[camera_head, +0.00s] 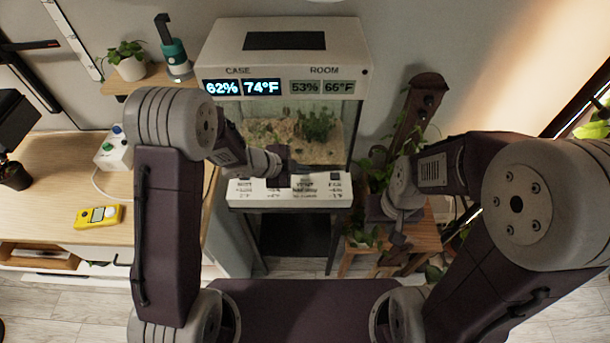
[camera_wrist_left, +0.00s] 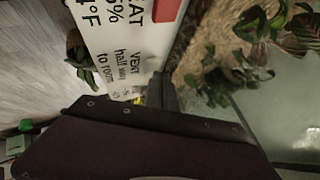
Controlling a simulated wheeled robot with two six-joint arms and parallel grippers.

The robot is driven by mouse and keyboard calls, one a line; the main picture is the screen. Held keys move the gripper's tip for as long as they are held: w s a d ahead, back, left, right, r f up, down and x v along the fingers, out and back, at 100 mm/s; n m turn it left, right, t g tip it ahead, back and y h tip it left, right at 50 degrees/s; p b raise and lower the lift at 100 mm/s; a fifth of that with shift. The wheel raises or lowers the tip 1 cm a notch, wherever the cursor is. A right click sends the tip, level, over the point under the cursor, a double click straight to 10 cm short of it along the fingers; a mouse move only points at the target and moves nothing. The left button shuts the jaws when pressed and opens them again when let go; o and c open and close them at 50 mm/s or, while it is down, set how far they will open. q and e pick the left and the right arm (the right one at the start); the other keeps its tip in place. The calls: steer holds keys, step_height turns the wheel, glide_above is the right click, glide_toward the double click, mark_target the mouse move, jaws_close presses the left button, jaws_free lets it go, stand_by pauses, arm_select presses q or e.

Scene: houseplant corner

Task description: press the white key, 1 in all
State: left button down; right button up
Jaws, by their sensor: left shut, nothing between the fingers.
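A white control ledge (camera_head: 290,193) with printed labels runs along the front of the glass case. It also shows in the left wrist view (camera_wrist_left: 112,35), where labels for heat and vent can be read. A red key (camera_wrist_left: 167,10) lies beside the heat label. I cannot pick out a white key against the white ledge; the gripper covers part of the key row. My left gripper (camera_head: 301,177) is shut and empty over the ledge, and its fingertips (camera_wrist_left: 160,85) are close to the vent label. My right gripper (camera_head: 398,238) hangs right of the case; its jaws are unclear.
The glass case (camera_head: 285,28) has a lit case readout, 62% and 74°F, and a dimmer room readout, 53% and 66°F. A yellow meter (camera_head: 98,216) and a white box with knobs (camera_head: 113,153) are on the left table. Plants and a wooden stool (camera_head: 424,232) stand at right.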

mark_target(302, 177)
arm_select(q)
steer(key=shift+f+b, duration=0.3)
steer(key=shift+f, duration=0.15)
stand_by(0.4)
steer(key=shift+r, duration=0.1)
steer(key=shift+r+p, duration=0.75)
steer(key=shift+p, duration=0.15)
steer(key=shift+r, duration=0.1)
step_height(302, 177, up, 5)
steer(key=p, duration=0.5)
stand_by(1.5)
